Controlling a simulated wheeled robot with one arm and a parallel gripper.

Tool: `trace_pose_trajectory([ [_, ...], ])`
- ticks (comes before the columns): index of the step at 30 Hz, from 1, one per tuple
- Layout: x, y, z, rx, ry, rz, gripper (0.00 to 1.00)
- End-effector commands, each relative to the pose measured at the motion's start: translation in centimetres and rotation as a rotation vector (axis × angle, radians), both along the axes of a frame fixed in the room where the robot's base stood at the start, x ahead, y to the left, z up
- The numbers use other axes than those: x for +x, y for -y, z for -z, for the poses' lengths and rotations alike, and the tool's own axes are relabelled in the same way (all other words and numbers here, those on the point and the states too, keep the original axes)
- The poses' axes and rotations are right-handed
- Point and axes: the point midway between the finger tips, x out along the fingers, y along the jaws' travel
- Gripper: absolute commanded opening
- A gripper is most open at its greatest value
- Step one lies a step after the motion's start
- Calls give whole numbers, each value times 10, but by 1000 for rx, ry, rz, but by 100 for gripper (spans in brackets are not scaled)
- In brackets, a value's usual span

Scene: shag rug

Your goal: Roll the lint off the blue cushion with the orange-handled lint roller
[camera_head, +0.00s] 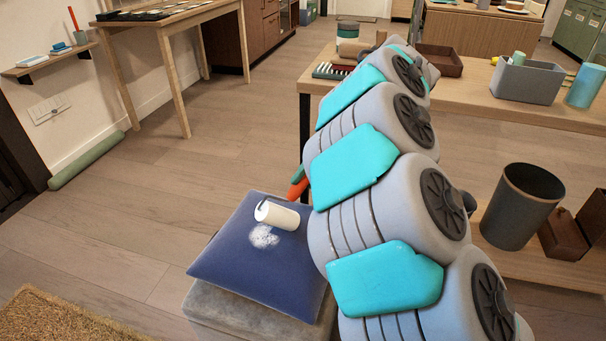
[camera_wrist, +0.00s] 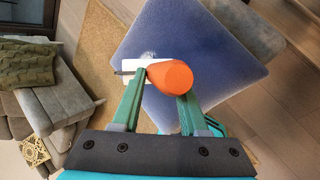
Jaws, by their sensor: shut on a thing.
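The blue cushion (camera_head: 250,275) lies on a grey padded seat and fills the upper middle of the wrist view (camera_wrist: 195,45). A patch of white lint (camera_head: 263,237) is on it, partly hidden behind the roller in the wrist view (camera_wrist: 148,55). The lint roller's white head (camera_head: 280,216) is over the cushion right beside the lint; I cannot tell whether it touches the cloth. My gripper (camera_wrist: 164,92) is shut on the roller's orange handle (camera_wrist: 170,76). In the head view my arm hides most of the gripper; only a bit of the handle (camera_head: 298,189) shows.
The grey seat (camera_head: 205,312) stands on a wood floor, with a tan rug (camera_head: 55,320) at lower left. A long wooden table (camera_head: 470,95) with a grey bin (camera_head: 527,81) is behind my arm. A dark bucket (camera_head: 521,207) stands at right. The floor left of the cushion is clear.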

Motion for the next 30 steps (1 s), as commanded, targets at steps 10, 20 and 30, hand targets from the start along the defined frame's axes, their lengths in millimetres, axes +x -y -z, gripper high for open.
trace_pose_trajectory([
  [10, -16, -8, 0, -5, 0, 0, 0],
  [20, -8, -25, -2, -4, -3, -2, 0],
  [30, 2, -43, -4, 1, -1, -1, 0],
])
